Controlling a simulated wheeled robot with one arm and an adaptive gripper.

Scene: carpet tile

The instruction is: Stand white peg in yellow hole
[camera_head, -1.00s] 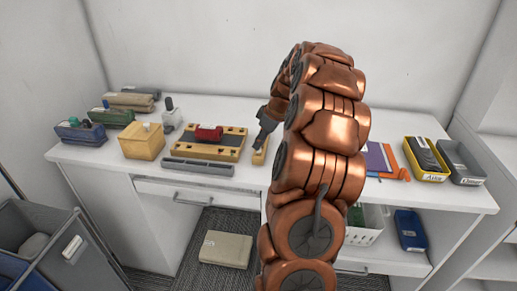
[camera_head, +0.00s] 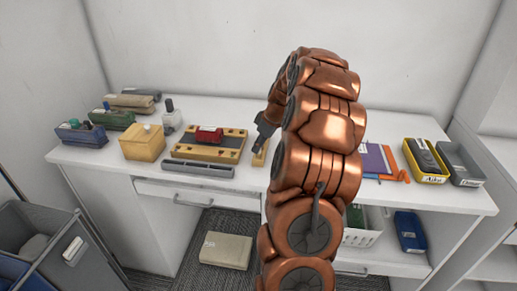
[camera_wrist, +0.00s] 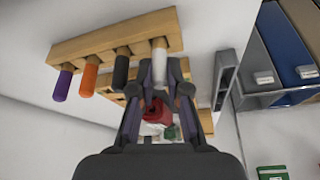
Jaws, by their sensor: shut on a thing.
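The white peg (camera_wrist: 159,50) is in the wrist view at the end of a row with a black peg (camera_wrist: 121,68), an orange peg (camera_wrist: 89,80) and a purple peg (camera_wrist: 63,84). All are in a wooden rack (camera_wrist: 85,45). My gripper (camera_wrist: 160,73) has its fingers on either side of the white peg's lower-hanging end and is shut on it. The peg still meets the rack. In the head view my gripper (camera_head: 262,136) is by the small wooden rack (camera_head: 259,157), mostly behind my arm. I cannot make out a yellow hole.
A wooden board (camera_head: 232,148) with a red block (camera_head: 209,134) lies left of my gripper, behind a grey tray (camera_head: 197,169). A yellow box (camera_head: 142,143) stands further left. Yellow (camera_head: 425,160) and grey (camera_head: 460,163) bins stand at the right.

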